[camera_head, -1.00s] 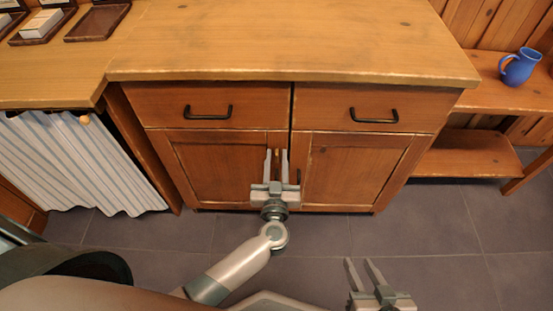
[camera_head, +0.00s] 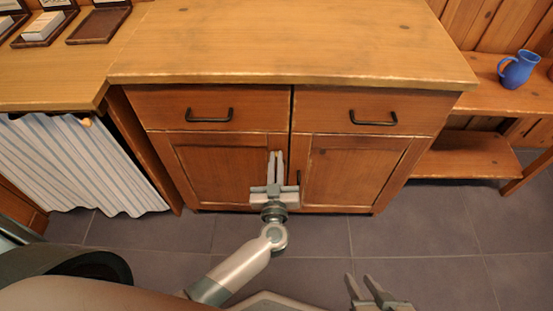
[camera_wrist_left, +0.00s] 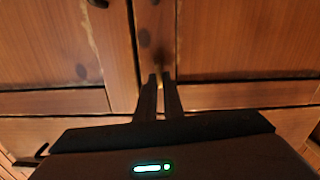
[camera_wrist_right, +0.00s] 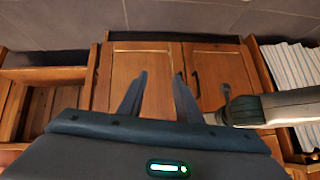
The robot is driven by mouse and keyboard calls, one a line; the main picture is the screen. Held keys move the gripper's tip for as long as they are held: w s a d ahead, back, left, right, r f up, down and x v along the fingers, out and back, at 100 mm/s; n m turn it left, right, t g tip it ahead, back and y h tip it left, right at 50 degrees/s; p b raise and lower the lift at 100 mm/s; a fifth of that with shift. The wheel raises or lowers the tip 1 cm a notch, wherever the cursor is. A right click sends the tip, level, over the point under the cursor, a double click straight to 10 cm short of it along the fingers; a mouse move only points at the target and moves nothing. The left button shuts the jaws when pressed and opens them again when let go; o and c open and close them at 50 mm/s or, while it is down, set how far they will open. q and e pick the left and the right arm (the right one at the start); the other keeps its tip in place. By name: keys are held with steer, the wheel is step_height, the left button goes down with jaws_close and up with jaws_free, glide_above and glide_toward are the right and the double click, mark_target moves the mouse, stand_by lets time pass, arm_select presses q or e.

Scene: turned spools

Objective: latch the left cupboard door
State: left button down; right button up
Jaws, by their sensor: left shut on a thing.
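The left cupboard door (camera_head: 215,168) is brown panelled wood below the left drawer. It looks flush or nearly so with the cupboard front; I cannot tell whether it is latched. My left gripper (camera_head: 275,154) is shut on the door's handle, at the door's edge beside the middle seam. The fingers hide the handle. In the left wrist view the fingers (camera_wrist_left: 159,80) are close together against the wood. My right gripper (camera_head: 358,276) is open and empty, low in front of the cupboard, and its spread fingers show in the right wrist view (camera_wrist_right: 160,76).
Two drawers with black handles (camera_head: 209,116) sit above. A striped curtain (camera_head: 85,165) hangs left. A blue jug (camera_head: 517,70) stands on the right shelf. The tiled floor (camera_head: 430,240) is clear.

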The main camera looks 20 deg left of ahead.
arm_select(q)
steer(key=n+p, duration=0.1)
steer(key=n, duration=0.1)
steer(key=shift+a+n+p, duration=0.1)
steer(key=shift+n+p, duration=0.2)
steer(key=shift+p, duration=0.1)
steer(key=shift+s+a+f+n, duration=0.1)
steer(key=shift+a+f+n, duration=0.1)
steer(key=shift+n, duration=2.15)
steer(key=shift+a+f+n, duration=0.1)
steer(key=shift+f+n, duration=0.1)
steer(key=shift+n, duration=2.2)
steer(key=shift+s+a+f+n, duration=0.1)
steer(key=shift+f+n, duration=0.1)
steer(key=shift+n, duration=2.15)
arm_select(e)
steer(key=shift+s+d+f+g+h, duration=0.25)
steer(key=shift+s+d+g, duration=0.1)
steer(key=shift+d, duration=0.1)
steer(key=shift+s+d+f+g+h, duration=0.15)
steer(key=shift+s+d+g+h, duration=0.15)
steer(key=shift+d, duration=0.3)
arm_select(q)
steer(key=c, duration=1.9)
jaws_free()
steer(key=shift+c, duration=0.2)
steer(key=shift+o, duration=0.2)
arm_select(e)
steer(key=shift+w, duration=0.3)
